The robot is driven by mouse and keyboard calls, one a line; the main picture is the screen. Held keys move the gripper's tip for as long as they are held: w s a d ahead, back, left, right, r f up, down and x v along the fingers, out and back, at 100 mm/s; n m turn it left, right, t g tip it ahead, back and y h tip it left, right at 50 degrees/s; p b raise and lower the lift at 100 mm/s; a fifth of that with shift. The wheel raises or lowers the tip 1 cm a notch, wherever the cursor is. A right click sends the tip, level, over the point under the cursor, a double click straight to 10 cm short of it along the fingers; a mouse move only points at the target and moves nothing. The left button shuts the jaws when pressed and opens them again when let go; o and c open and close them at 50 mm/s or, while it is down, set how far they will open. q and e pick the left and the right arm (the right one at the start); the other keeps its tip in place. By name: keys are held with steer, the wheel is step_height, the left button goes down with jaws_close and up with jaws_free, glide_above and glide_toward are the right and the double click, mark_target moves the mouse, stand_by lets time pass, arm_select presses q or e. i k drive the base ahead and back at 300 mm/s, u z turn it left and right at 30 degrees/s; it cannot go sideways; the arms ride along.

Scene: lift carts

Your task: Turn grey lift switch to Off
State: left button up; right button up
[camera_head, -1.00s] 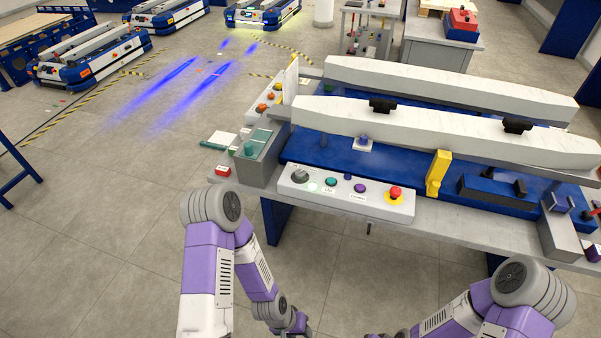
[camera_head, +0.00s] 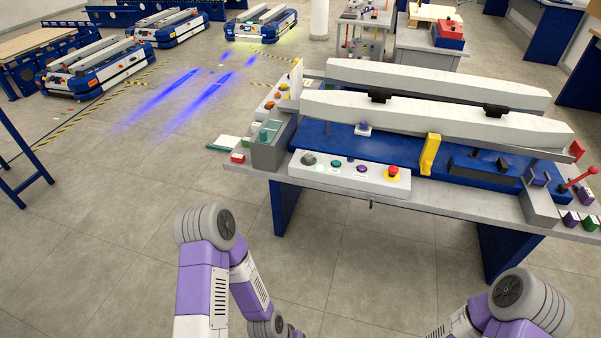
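The grey lift switch (camera_head: 309,159) is a round grey knob at the left end of a white control panel (camera_head: 343,181) on the front edge of the lift table. Its pointer direction is too small to read. My left and right arms show in the lower part of the view, short of the table. Both of my grippers are below the picture edge.
The table (camera_head: 420,196) carries white rails (camera_head: 430,117) over a blue bed, with a yellow block (camera_head: 430,153) right of the panel. A grey bin (camera_head: 270,150) stands at its left end. Lift carts (camera_head: 97,67) stand at the back left.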

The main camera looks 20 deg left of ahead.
mark_target(308, 158)
steer(key=z, duration=0.15)
steer(key=k, duration=0.4)
steer(key=u, duration=1.15)
steer(key=i, duration=1.65)
steer(key=z, duration=0.9)
